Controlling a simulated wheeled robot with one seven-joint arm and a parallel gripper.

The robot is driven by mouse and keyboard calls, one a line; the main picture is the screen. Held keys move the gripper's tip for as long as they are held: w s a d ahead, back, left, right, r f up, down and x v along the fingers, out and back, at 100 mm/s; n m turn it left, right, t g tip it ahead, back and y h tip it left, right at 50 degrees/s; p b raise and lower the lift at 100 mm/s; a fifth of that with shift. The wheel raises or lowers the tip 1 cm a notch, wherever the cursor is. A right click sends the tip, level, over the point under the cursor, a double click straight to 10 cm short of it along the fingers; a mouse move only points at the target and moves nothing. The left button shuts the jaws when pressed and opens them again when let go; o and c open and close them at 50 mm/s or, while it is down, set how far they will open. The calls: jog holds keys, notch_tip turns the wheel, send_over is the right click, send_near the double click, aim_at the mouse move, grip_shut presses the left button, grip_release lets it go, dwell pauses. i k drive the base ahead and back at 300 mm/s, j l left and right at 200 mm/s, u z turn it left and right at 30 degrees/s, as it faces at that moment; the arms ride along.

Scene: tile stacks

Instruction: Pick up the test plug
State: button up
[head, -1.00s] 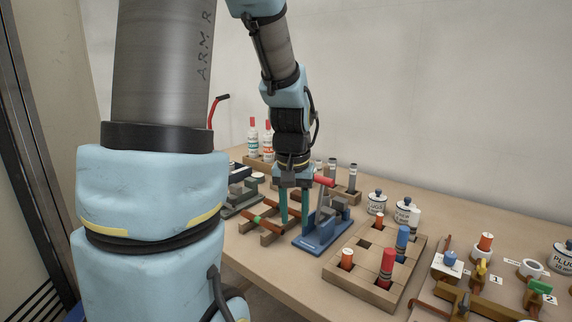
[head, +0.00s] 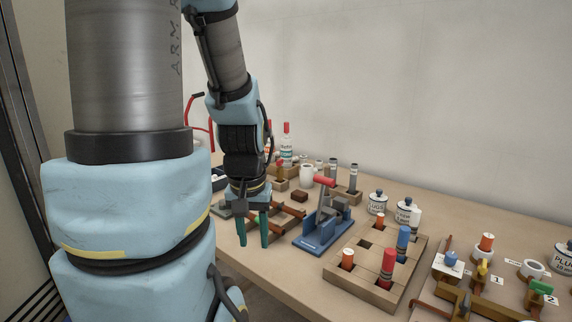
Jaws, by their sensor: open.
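No mark that I can read tells which piece is the test plug. My gripper (head: 252,232) points down at the left of the table, its two teal fingers apart with nothing seen between them. It is in front of a brown wooden rack (head: 290,210) and hides part of it. The rack is left of a blue toggle-press fixture (head: 322,230) with a red handle.
At right are a board with numbered stations (head: 470,292) and an orange plug (head: 487,242). Labelled jars (head: 377,202) stand behind the block. Grey cylinders (head: 354,177), a white cup (head: 307,175) and bottles (head: 287,145) stand at the back. My arm hides the left table.

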aim_at(485, 244)
jog(key=z, duration=1.8)
jog(key=u, duration=0.9)
jog(key=k+l+u, duration=0.2)
jog(key=u, duration=0.3)
jog(key=k+l+u, duration=0.15)
jog(key=u, duration=0.35)
jog(key=k+u, duration=0.3)
jog(key=u, duration=0.2)
jog(key=k, duration=0.35)
